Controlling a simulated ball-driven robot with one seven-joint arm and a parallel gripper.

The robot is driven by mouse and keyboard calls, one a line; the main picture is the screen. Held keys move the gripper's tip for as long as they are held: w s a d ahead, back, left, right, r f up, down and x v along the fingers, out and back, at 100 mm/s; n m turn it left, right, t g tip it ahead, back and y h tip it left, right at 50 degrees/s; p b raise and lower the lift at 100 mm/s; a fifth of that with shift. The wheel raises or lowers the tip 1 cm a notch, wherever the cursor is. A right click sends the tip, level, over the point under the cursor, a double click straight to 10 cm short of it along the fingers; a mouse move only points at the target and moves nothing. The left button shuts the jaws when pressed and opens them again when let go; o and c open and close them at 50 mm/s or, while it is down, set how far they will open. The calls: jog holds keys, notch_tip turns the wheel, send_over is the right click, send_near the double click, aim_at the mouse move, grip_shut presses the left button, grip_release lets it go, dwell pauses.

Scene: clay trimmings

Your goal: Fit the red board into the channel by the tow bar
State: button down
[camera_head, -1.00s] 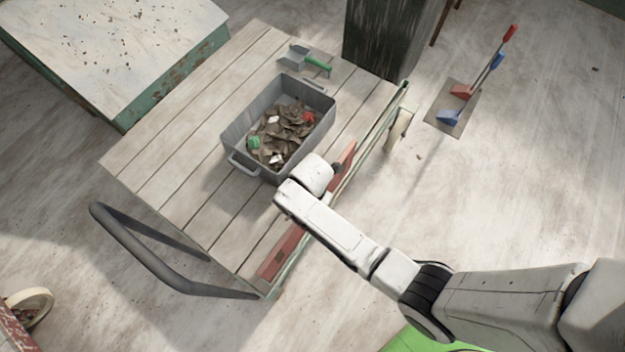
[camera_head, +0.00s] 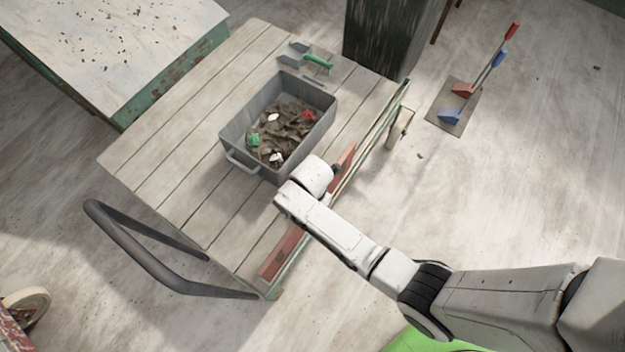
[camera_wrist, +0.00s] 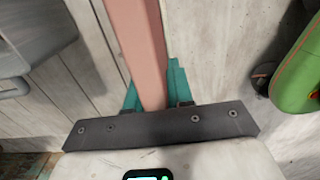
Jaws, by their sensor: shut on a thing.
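The red board (camera_head: 284,252) is long and narrow and lies along the right edge of the plank-topped cart (camera_head: 150,150). Its far end shows beyond my wrist; its middle is hidden under my arm. A thin greenish rail (camera_head: 376,132) runs along that edge, just outside the board. Whether the board sits in a channel I cannot tell. The dark tow bar (camera_head: 150,262) stands out from the cart's near-left end. In the wrist view my gripper (camera_wrist: 156,92) has its teal fingers on both sides of the red board (camera_wrist: 138,35), shut on it. The head view hides the fingers.
A grey bin (camera_head: 235,135) of clay scraps stands on the cart, close to my wrist. A green-handled scoop (camera_head: 318,62) lies behind it. A speckled table (camera_head: 120,45) stands at the back left. A long-handled dustpan set (camera_head: 462,90) stands right, on open floor.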

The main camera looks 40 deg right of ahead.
jog(key=shift+f+b, duration=1)
jog(key=shift+f, duration=0.5)
jog(key=c, duration=0.9)
grip_release()
notch_tip(320, 180, up, 11)
jog(key=p, duration=0.3)
jog(key=shift+f, duration=0.1)
jog(key=s+d+r+m+p, duration=0.2)
jog(key=s+r+m, duration=0.3)
jog(key=r+m, duration=0.1)
jog(key=s+d+r+m+p, duration=0.2)
jog(key=s+d+r+m, duration=0.1)
jog(key=s+r+m, duration=0.3)
jog(key=s+d+r+m+t+p, duration=0.1)
jog(key=s+r+m, duration=0.4)
jog(key=m, duration=0.5)
jog(key=shift+s+d+r+p, duration=0.25)
jog(key=shift+d+r+p, duration=0.55)
jog(key=shift+d, duration=0.1)
